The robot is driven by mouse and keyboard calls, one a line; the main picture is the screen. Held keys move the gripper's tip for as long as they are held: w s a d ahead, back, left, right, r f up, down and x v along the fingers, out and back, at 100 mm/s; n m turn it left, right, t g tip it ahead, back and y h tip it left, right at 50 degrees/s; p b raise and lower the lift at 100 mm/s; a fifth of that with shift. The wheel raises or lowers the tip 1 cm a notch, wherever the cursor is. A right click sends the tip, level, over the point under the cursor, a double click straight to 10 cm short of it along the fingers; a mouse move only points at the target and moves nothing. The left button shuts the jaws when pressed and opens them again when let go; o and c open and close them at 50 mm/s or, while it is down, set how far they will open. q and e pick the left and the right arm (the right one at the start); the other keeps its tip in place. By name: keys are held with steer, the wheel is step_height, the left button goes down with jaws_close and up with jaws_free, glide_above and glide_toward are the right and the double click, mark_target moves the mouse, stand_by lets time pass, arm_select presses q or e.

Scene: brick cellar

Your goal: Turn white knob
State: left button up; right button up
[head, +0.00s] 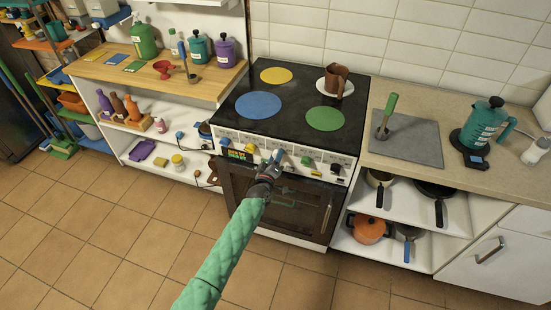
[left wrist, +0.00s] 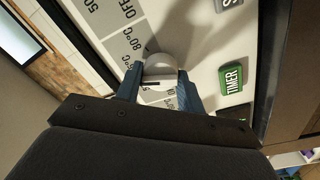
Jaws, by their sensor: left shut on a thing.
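The white knob (left wrist: 160,68) shows in the left wrist view on the stove's pale control panel, beside printed marks such as OFF and 80°C. A short dark line shows on the knob. My left gripper (left wrist: 160,88) is shut on the knob, with one blue finger on each side of it. In the head view my left gripper (head: 274,160) is at the front panel of the stove (head: 293,125) and hides the knob. My right gripper is not in view.
A green TIMER button (left wrist: 232,78) sits near the knob. The panel carries other coloured knobs, such as a green one (head: 306,160). Below is the oven door (head: 296,205). The tiled floor in front is clear.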

arm_select(q)
steer(key=shift+s+f+m, duration=0.15)
steer(key=shift+f+m, duration=0.1)
steer(key=shift+m, duration=0.35)
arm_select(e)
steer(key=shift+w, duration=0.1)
arm_select(q)
steer(key=o, duration=1)
steer(key=shift+r, duration=0.1)
steer(key=b+v, duration=0.2)
steer(key=v, duration=0.5)
steer(key=shift+s+a+b, duration=0.15)
steer(key=shift+s+b, duration=0.15)
steer(key=shift+b, duration=0.05)
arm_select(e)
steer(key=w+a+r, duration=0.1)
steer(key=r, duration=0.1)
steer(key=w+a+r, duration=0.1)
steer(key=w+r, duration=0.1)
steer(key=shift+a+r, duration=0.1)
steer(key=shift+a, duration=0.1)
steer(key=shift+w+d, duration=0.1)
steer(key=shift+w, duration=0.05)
